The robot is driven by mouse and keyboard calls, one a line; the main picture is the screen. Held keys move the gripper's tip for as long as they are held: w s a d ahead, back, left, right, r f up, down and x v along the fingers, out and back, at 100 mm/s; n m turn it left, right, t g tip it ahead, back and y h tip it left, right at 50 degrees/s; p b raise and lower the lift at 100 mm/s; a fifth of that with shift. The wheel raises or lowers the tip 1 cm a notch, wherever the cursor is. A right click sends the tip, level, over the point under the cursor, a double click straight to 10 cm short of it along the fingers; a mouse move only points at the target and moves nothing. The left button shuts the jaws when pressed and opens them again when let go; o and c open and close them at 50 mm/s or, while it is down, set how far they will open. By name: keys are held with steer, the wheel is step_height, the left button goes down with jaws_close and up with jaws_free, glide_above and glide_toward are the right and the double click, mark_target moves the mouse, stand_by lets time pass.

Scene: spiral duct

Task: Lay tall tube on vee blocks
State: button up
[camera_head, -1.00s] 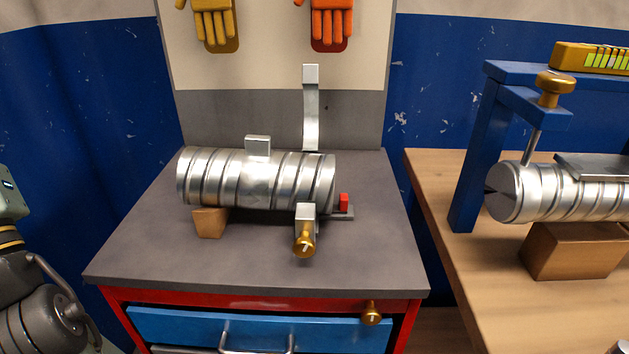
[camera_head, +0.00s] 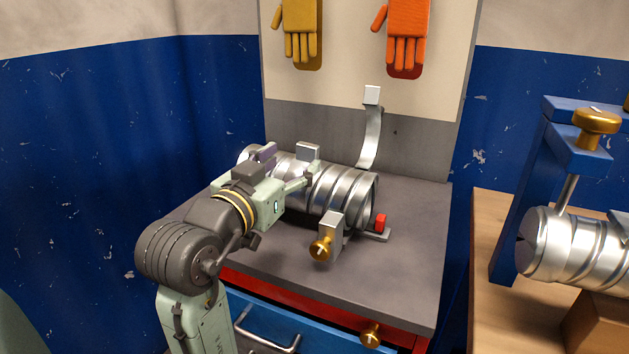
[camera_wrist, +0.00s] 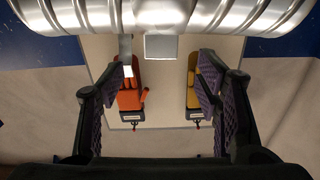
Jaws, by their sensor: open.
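A spiral-ribbed metal tube (camera_head: 335,192) lies on its side, slightly above the grey cabinet top. A small grey block (camera_head: 308,151) sits on its upper side. In the wrist view the tube (camera_wrist: 150,14) crosses the top, and the block (camera_wrist: 175,47) shows between the finger lines. My gripper (camera_head: 287,167) is at the tube's near side, around its left half. In the wrist view my gripper (camera_wrist: 165,70) has its purple-padded fingers wide apart with nothing held. My arm hides the tube's left underside. I cannot tell whether the fingers touch the tube.
A metal bracket with a brass knob (camera_head: 321,248) stands before the tube's right end, beside a red piece (camera_head: 380,223). A curved metal strip (camera_head: 371,135) rises behind. Another ribbed tube (camera_head: 580,246) lies over a wooden block (camera_head: 600,325) on the right bench, beneath a blue frame (camera_head: 512,200).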

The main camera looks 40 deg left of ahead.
mark_target(306, 147)
steer(key=shift+x, duration=1.1)
steer(key=x, duration=0.1)
steer(key=p+x, duration=0.1)
steer(key=x, duration=0.1)
steer(key=p+x, duration=0.1)
steer(key=x, duration=0.1)
steer(key=shift+r, duration=0.35)
steer(key=shift+w+a+f, duration=0.1)
steer(key=shift+w+a, duration=0.05)
steer(key=shift+w, duration=0.1)
jaws_close()
